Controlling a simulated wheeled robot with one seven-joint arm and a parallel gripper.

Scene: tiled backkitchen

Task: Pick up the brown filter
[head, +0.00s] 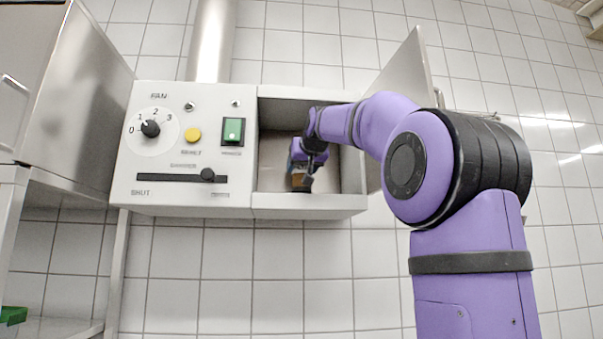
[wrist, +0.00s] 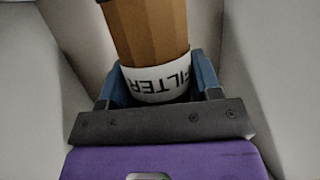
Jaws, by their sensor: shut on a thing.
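The brown filter (wrist: 148,35) is a pleated brown cylinder with a white band lettered FILTER and a dark top edge. In the wrist view it stands between the blue fingers of my gripper (wrist: 160,82), which is shut on it around the white band. In the head view the filter (head: 301,182) is small and low inside the open compartment of the grey wall cabinet, at the end of my gripper (head: 303,163). I cannot tell whether its base touches the compartment floor.
The cabinet (head: 190,205) has a control panel with a dial (head: 151,128), a yellow button (head: 193,135), a green switch (head: 233,130) and a slider (head: 207,175). The compartment's door (head: 405,75) stands open at the right. Compartment walls are close around my gripper. A metal cupboard (head: 75,90) is at left.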

